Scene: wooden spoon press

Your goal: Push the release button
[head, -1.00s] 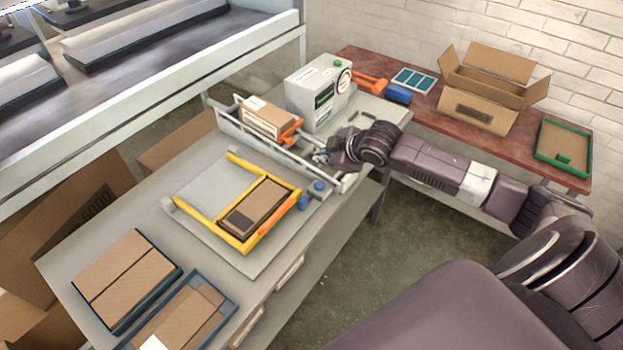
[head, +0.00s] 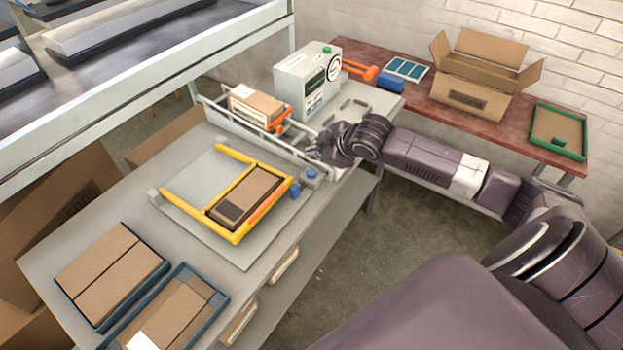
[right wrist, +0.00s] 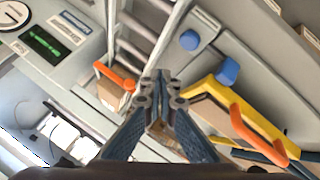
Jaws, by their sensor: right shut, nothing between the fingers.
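A yellow frame (head: 236,236) with a cardboard box (head: 245,196) in it sits on a grey plate on the bench. Two blue knob-like parts stand at its right side: a round one (head: 311,173) on a grey block and a lower one (head: 294,191). Both show in the right wrist view, the round one (right wrist: 189,40) and the other (right wrist: 228,70). I cannot tell which is the release button. My right gripper (head: 316,154) is shut and empty, just behind the round blue knob and apart from it. Its fingertips (right wrist: 160,76) point between the rail and the yellow frame. My left gripper is out of view.
A metal rail tray (head: 240,130) with a carton and orange clamp lies behind the frame. A grey machine (head: 300,85) with a green button stands further back. Two blue trays (head: 160,262) of boxes lie at the front. A red side table (head: 420,110) holds an open carton.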

